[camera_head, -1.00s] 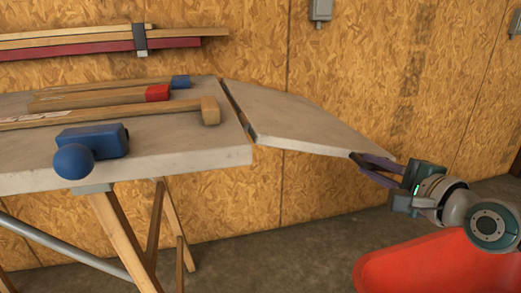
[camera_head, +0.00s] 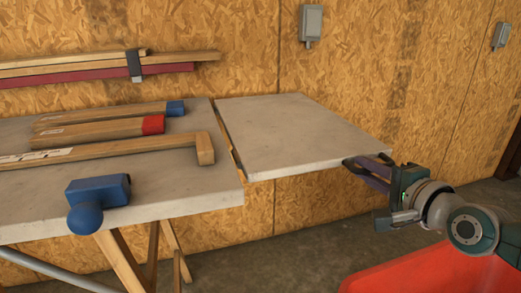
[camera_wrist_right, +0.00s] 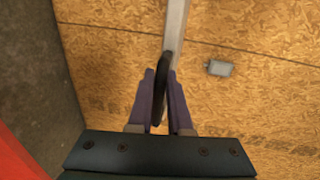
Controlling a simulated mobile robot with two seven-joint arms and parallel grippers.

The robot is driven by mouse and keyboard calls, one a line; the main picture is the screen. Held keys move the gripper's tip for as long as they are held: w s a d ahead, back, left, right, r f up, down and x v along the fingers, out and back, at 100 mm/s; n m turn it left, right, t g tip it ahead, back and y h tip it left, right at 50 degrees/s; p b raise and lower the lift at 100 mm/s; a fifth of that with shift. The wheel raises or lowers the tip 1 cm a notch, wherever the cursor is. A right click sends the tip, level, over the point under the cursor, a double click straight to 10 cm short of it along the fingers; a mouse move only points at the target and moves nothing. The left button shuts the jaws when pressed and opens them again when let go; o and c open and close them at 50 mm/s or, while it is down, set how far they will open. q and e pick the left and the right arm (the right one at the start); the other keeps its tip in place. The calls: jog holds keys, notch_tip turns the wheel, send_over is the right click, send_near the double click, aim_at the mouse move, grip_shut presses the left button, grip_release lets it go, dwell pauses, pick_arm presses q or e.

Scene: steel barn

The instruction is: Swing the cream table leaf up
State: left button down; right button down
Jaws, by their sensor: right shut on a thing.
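The cream table leaf (camera_head: 300,132) extends from the right end of the grey-topped table (camera_head: 120,185), with a narrow gap at the hinge side. It looks about level with the tabletop. A dark curved piece, perhaps a handle, shows between the fingers. My left gripper is in neither view.
On the table lie wooden bars (camera_head: 115,151) with blue and red ends, and a blue tool with a ball end (camera_head: 98,190). A red surface (camera_head: 430,272) is at the lower right. A chipboard wall (camera_head: 420,60) with grey boxes stands behind.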

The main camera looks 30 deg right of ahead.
jog(key=shift+w+r, duration=0.15)
jog(key=shift+r, duration=0.2)
jog(key=c, duration=1.2)
grip_release()
jog(key=o, duration=0.4)
jog(key=shift+f, duration=0.15)
jog(key=shift+c, duration=0.2)
jog(key=p+v, duration=0.3)
jog(key=v, duration=0.7)
